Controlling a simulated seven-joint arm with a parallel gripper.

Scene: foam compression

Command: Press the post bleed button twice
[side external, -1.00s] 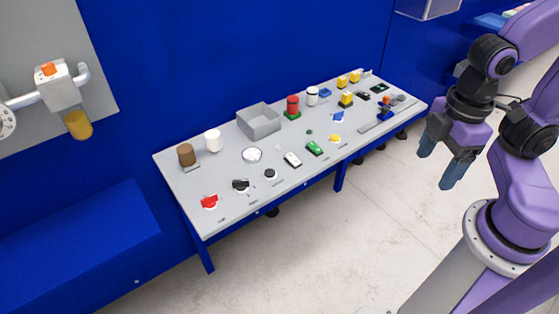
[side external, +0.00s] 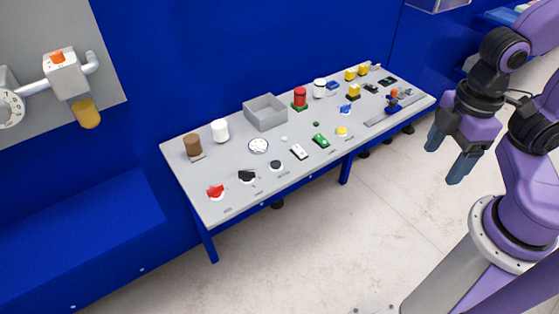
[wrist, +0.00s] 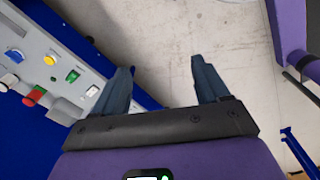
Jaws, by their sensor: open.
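The sloped grey control panel (side external: 235,182) carries several buttons and knobs. Its labels are too small to read, so I cannot tell which one is the post bleed button. A black round button (side external: 275,165), a yellow round button (side external: 342,131) and a small green button (side external: 316,124) sit on it, with a red cylinder on a green base (side external: 300,97) farther back. My gripper (side external: 443,166) is open and empty, pointing down to the right of the panel, apart from it. In the wrist view its fingers (wrist: 161,65) are spread over bare floor, and the panel (wrist: 38,45) is at the left.
A blue wall (side external: 250,50) rises behind. A wall fixture with a yellow-brown end (side external: 86,113) is at left. The floor (side external: 330,240) in front is clear.

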